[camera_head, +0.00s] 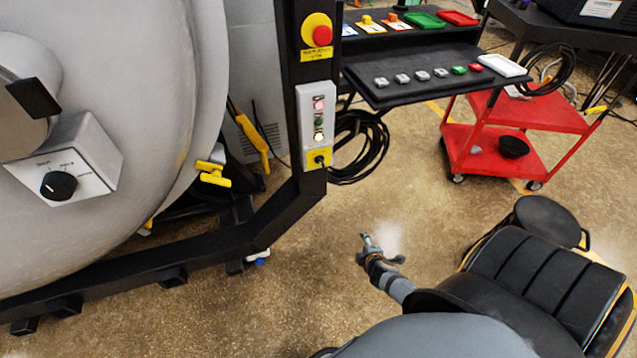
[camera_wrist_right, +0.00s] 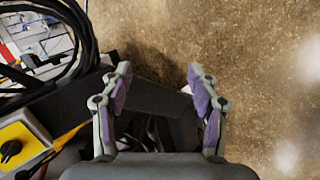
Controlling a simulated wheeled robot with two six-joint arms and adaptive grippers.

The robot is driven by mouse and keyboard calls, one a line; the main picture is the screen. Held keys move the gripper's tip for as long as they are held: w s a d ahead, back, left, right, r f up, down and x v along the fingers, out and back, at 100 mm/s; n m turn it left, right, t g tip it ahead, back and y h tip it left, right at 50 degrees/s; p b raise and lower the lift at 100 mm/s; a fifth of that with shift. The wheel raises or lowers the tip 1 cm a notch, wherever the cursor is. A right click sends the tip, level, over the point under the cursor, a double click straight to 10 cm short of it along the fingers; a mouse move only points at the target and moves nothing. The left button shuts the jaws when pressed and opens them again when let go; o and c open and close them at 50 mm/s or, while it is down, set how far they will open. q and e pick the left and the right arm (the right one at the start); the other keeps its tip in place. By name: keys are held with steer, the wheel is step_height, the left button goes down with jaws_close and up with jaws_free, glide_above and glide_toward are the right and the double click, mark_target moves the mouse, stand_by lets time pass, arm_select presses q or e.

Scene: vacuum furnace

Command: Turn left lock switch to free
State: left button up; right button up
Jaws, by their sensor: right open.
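A black rotary knob (camera_head: 58,185) sits on a light grey switch box (camera_head: 88,160) on the round furnace door at the left. The printed marks around it are too small to read. Another black rotary switch sits on a yellow plate (camera_head: 318,158) at the bottom of the panel on the black post; a similar yellow switch plate (camera_wrist_right: 20,143) shows at the left edge of the right wrist view. My right gripper (camera_head: 365,248) is over the floor, right of the post, apart from both switches. It is open and empty in the right wrist view (camera_wrist_right: 160,85). My left gripper is out of view.
A black frame post (camera_head: 290,110) with a red emergency button (camera_head: 321,35) stands between the door and my right gripper. Black cables (camera_head: 362,145) hang beside it. A shelf (camera_head: 430,75) with small parts and a red cart (camera_head: 520,115) stand behind. Floor around the gripper is clear.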

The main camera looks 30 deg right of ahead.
steer(key=w+r+n+t+b, duration=0.3)
steer(key=w+r+n, duration=0.15)
steer(key=w, duration=0.25)
steer(key=n+t+b, duration=0.4)
steer(key=n+t, duration=0.2)
glide_toward(321, 164)
arm_select(q)
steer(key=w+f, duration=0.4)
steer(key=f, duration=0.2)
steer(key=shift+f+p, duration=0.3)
steer(key=shift+p, duration=0.1)
arm_select(e)
steer(key=shift+m, duration=0.25)
steer(key=x, duration=0.9)
steer(key=shift+w+f, duration=0.1)
steer(key=c, duration=1.2)
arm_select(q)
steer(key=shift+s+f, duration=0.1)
arm_select(e)
steer(key=shift+o, duration=0.2)
